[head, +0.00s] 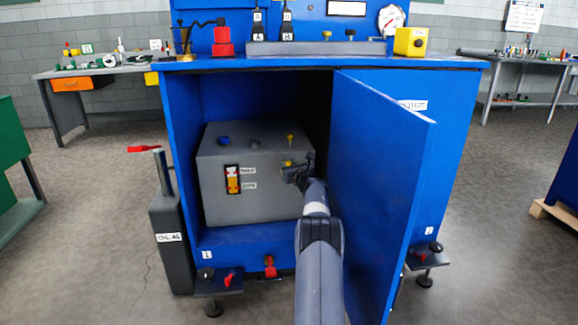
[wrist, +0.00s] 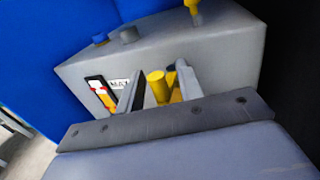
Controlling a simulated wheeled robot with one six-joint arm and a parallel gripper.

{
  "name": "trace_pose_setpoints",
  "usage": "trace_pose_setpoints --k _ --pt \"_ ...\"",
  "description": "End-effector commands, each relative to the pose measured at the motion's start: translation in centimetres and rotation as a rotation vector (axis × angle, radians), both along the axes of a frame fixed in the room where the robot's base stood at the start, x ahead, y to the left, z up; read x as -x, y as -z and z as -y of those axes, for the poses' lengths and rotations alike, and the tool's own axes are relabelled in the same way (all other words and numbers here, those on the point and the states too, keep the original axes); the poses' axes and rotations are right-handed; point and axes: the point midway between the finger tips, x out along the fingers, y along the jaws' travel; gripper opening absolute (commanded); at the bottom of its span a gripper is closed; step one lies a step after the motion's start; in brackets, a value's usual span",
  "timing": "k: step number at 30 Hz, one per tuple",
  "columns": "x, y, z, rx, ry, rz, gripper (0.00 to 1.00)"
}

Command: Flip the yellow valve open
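The yellow valve (head: 288,163) is on the front of the grey tank (head: 255,195) inside the blue cabinet, near the tank's upper right. In the wrist view, the yellow valve (wrist: 157,86) shows as a rounded yellow post with more yellow parts beside it, between my fingers. My gripper (head: 291,172) is at the tank's front, partly covering the valve's surroundings in the head view. In the wrist view, my gripper (wrist: 160,72) has its two fingers apart, one on each side of the yellow parts, with a gap at the left finger. Contact at the right finger is unclear.
The blue cabinet door (head: 385,190) stands open just right of my arm. A yellow-topped fitting (head: 290,138) and a blue cap (head: 224,140) are on the tank's top. A level gauge (head: 232,179) is on its front. The dark grey oil container (head: 170,240) stands left, outside.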

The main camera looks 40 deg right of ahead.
Motion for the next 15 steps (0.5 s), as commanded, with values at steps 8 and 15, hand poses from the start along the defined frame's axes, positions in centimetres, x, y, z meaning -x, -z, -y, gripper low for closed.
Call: trace_pose_setpoints --k 8,15 --pt "0.2 -0.2 -0.1 0.002 -0.001 0.002 0.35" --pt "1.6 -0.2 -0.5 -0.001 -0.002 0.001 0.35"
